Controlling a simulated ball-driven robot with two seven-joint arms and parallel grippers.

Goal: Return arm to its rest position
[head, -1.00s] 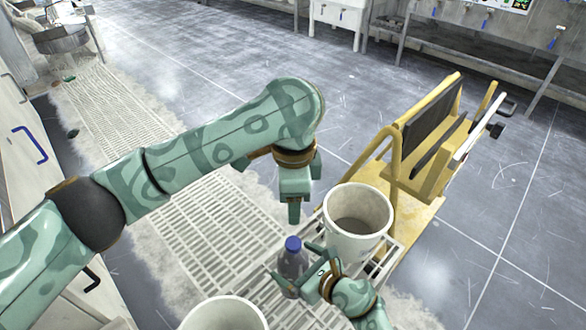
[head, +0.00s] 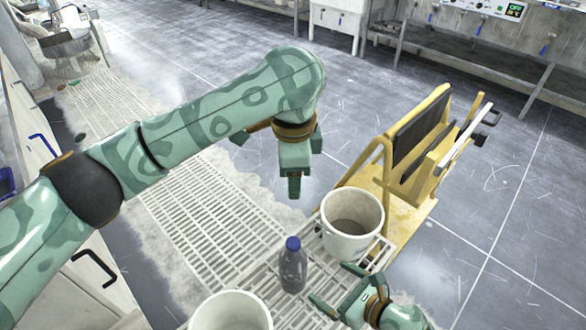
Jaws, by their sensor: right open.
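My left arm comes in from the left, with its gripper (head: 292,187) hanging over the floor grating at the middle of the head view. Its fingers overlap from this angle, so I cannot tell whether it is open or shut. My right gripper (head: 334,285) is at the lower right, open and empty, pointing left. A dark, see-through bottle with a blue cap (head: 293,267) stands upright just above and left of the right gripper. A gap shows between the bottle and the fingers.
A white bucket (head: 350,238) stands right of the bottle; another (head: 231,318) is cut off at the bottom edge. A yellow wheeled cart (head: 411,190) with a dark panel is at right. Light floor grating (head: 215,225) runs along the left. The tiled floor behind is mostly clear.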

